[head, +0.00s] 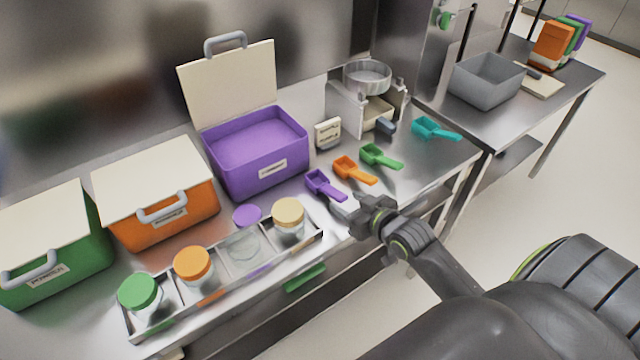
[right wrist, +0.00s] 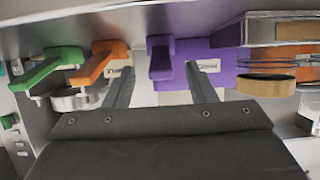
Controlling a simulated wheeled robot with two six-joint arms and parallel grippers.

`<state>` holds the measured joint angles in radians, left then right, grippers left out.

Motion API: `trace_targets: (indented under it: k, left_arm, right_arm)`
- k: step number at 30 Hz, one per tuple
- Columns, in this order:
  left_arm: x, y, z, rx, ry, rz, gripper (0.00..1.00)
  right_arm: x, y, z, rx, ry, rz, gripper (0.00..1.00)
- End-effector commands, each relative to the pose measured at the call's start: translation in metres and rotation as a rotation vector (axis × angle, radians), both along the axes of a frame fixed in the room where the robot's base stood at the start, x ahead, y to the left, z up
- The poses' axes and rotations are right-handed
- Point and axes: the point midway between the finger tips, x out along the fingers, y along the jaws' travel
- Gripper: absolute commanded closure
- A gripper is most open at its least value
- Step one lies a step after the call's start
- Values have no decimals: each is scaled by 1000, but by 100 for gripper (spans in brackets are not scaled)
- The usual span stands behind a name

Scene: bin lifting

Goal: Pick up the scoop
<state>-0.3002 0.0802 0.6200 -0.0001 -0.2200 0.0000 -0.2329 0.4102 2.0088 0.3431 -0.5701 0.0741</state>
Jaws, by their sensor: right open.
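Several scoops lie in a row on the steel counter: a purple scoop (head: 324,186), an orange scoop (head: 352,170), a green scoop (head: 380,156) and a teal scoop (head: 434,129). My right gripper (head: 340,209) is open and empty just in front of the purple scoop's handle end. In the right wrist view, the purple scoop (right wrist: 160,62) shows between the spread fingers of the gripper (right wrist: 158,72), with no clear contact. The orange scoop (right wrist: 100,62) and green scoop (right wrist: 48,68) show left of the fingers there. My left gripper is out of view.
An open purple bin (head: 255,182) stands behind the purple scoop. Closed orange (head: 165,232) and green (head: 60,275) bins stand left. A tray (head: 215,297) of jars lies along the front edge. A sieve device (head: 367,78) stands behind. A grey tub (head: 486,82) sits on another table.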

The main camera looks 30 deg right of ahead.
Motion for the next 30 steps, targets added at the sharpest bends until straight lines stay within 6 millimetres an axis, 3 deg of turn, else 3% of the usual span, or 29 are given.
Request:
trace_targets:
  k: [10,19,30]
  left_arm:
    - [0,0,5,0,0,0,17]
    - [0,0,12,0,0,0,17]
    - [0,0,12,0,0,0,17]
  right_arm:
    - [23,2,-8,1,-1,0,49]
    - [57,5,-21,2,-1,-1,49]
    - [64,6,-25,0,-1,-1,49]
